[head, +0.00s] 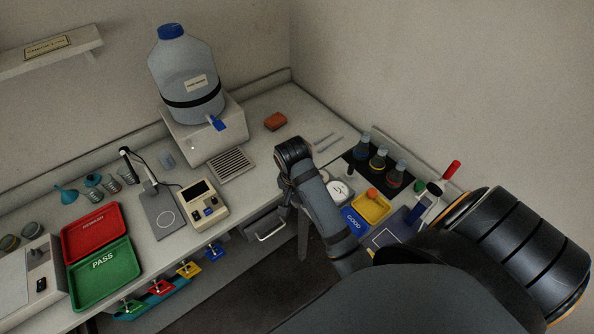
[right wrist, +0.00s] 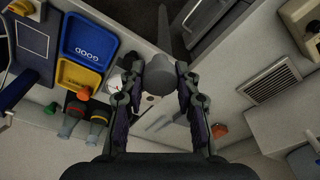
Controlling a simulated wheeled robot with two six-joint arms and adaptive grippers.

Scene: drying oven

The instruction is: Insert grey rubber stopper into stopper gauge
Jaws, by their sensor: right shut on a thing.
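My right gripper (right wrist: 160,80) is shut on a grey rubber stopper (right wrist: 159,73), a dark grey rounded piece between the two fingertips in the right wrist view. In the head view my right arm hides the stopper, and only dark finger parts show below the wrist. A white round dial (head: 341,190), which may be the stopper gauge, stands just right of my right forearm. In the right wrist view the dial (right wrist: 114,84) shows left of the gripper, partly hidden by the left finger. The stopper is apart from it as far as I can see. My left gripper is not in view.
A blue tray marked GOOD (head: 351,223) and a yellow tray (head: 369,211) lie right of the dial. Several flasks (head: 379,158) stand behind them. An orange-red block (head: 275,121) lies at the back. A drain grille (head: 230,164) and instrument (head: 201,204) are left of my arm.

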